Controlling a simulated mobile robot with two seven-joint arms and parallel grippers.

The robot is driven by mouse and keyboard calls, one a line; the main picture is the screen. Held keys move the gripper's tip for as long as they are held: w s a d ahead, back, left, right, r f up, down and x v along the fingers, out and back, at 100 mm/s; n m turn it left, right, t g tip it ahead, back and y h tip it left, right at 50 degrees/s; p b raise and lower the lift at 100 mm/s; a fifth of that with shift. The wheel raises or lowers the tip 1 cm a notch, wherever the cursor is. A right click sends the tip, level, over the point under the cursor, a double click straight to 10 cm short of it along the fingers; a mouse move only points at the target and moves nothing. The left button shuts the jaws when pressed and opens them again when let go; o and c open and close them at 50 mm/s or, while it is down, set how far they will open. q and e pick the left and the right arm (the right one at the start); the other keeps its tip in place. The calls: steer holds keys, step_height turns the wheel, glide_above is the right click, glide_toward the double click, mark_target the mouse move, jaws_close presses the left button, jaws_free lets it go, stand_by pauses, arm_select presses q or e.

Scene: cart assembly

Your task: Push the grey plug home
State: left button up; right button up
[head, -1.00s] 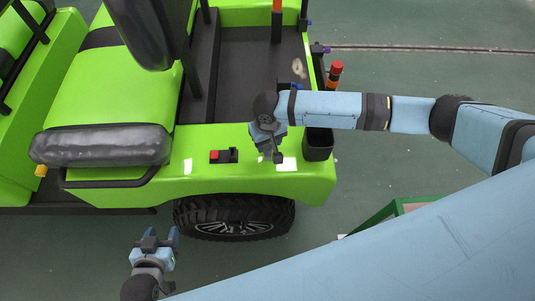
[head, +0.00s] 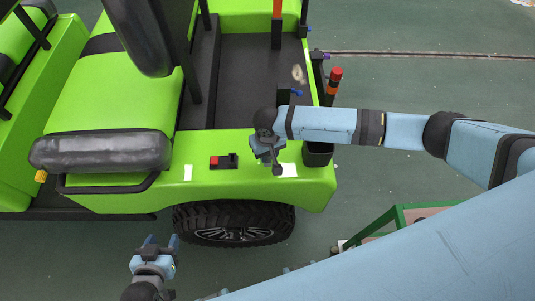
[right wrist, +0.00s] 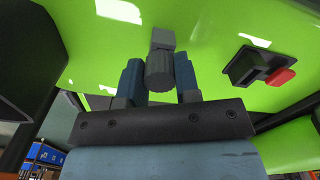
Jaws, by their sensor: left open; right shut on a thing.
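The grey plug (right wrist: 159,71) is a ribbed grey cylinder between the fingers of my right gripper in the right wrist view. A lighter grey block (right wrist: 163,39) adjoins its far end, close to the green body panel. I cannot tell whether the plug is fully seated, and its socket is not clearly visible. My right gripper (right wrist: 160,84) is shut on the plug. In the head view my right gripper (head: 272,158) is over the cart's green rear panel (head: 240,190). My left gripper (head: 160,242) is open and empty, well below the cart's side and left of the wheel.
A red button on a black base (head: 221,161) sits on the panel left of my right gripper. A black pocket (head: 318,154) is close on its right. The black wheel (head: 233,222) is below. A green-framed stand (head: 398,218) is at lower right.

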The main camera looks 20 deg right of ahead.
step_height(320, 180, up, 4)
steer(key=p, duration=0.4)
steer(key=shift+r+p, duration=0.2)
steer(key=shift+p, duration=0.2)
steer(key=shift+r+p, duration=0.25)
steer(key=shift+p, duration=0.05)
arm_select(q)
steer(key=shift+d+r, duration=0.1)
steer(key=shift+r, duration=2.6)
arm_select(e)
steer(key=shift+f, duration=0.1)
arm_select(q)
steer(key=shift+r, duration=0.25)
